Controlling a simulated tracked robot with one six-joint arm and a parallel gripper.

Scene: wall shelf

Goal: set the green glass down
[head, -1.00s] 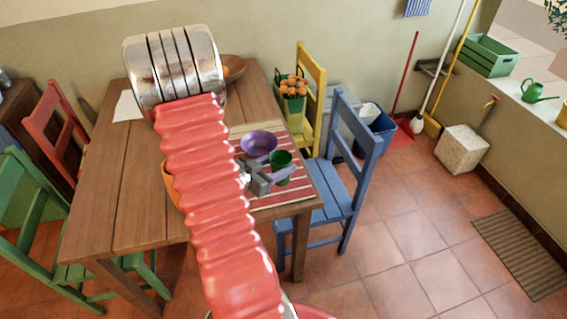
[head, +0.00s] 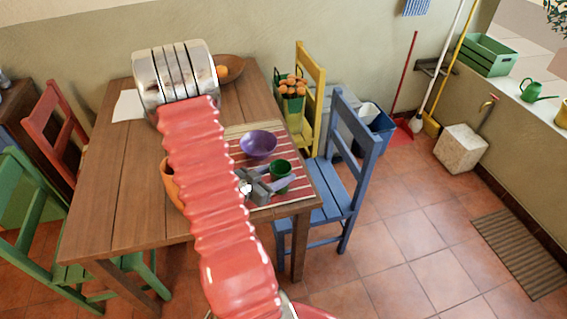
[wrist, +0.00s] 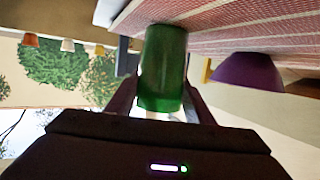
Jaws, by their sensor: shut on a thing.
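The green glass (head: 280,169) is over the right part of the red-and-white striped mat (head: 262,208) on the wooden table. In the wrist view, which shows the table upside down, the glass (wrist: 163,68) sits between the two fingers (wrist: 158,100). Its base is at or very near the mat (wrist: 235,35). I cannot tell whether it touches. The glass looks upright.
A purple bowl (head: 258,143) stands on the mat just behind the glass. An orange bowl (head: 169,180) is partly hidden behind my arm. A wooden bowl (head: 236,66) is at the back. A blue chair (head: 345,180) stands close to the table's right edge.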

